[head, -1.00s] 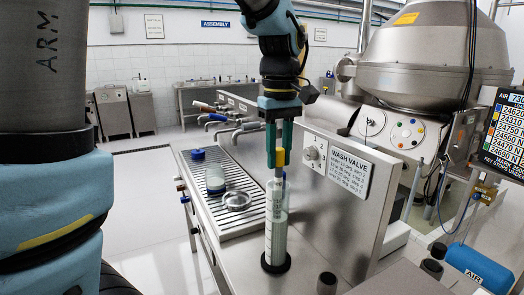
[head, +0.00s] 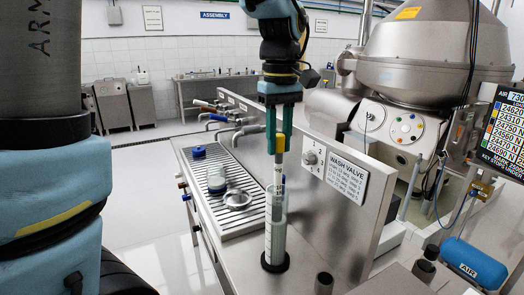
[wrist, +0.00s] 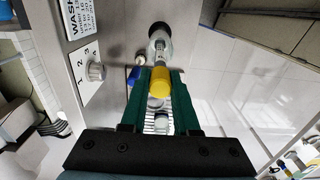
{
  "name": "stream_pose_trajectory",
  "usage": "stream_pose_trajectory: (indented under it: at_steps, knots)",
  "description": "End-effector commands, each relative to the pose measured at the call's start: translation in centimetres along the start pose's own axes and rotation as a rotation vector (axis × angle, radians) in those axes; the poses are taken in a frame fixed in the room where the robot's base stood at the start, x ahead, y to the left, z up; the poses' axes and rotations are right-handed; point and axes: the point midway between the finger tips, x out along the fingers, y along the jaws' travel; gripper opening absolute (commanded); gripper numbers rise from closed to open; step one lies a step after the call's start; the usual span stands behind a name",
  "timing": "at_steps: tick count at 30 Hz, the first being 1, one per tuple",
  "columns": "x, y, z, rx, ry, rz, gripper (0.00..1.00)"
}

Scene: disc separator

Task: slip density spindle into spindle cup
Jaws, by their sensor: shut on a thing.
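The density spindle (head: 277,174) has a yellow top (head: 280,144) and a slim pale stem, and hangs near upright. My gripper (head: 279,150) is shut on its yellow top, which also shows between the green fingers in the wrist view (wrist: 159,88). Below is a tall clear cylinder, apparently the spindle cup (head: 276,240), with cloudy liquid and a round black foot. The spindle's lower part overlaps the cup's mouth, in line with it; its tip is hard to make out. In the wrist view the stem points at the cup (wrist: 158,35).
A wash valve panel (head: 345,190) stands close to the right of the cup. A drain grate (head: 232,170) with a blue-capped jar (head: 216,178) and a shallow glass dish (head: 236,199) lies to the left. A short dark tube (head: 325,282) stands at the front.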

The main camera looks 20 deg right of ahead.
Motion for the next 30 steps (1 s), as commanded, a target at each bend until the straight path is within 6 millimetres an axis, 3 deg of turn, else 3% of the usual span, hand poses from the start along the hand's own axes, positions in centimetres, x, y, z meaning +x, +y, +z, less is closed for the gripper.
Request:
stream_pose_trajectory:
  at_steps: [30]
  knots:
    - [-4.9, 0.0, 0.0, 0.000, 0.001, 0.001, 0.00]
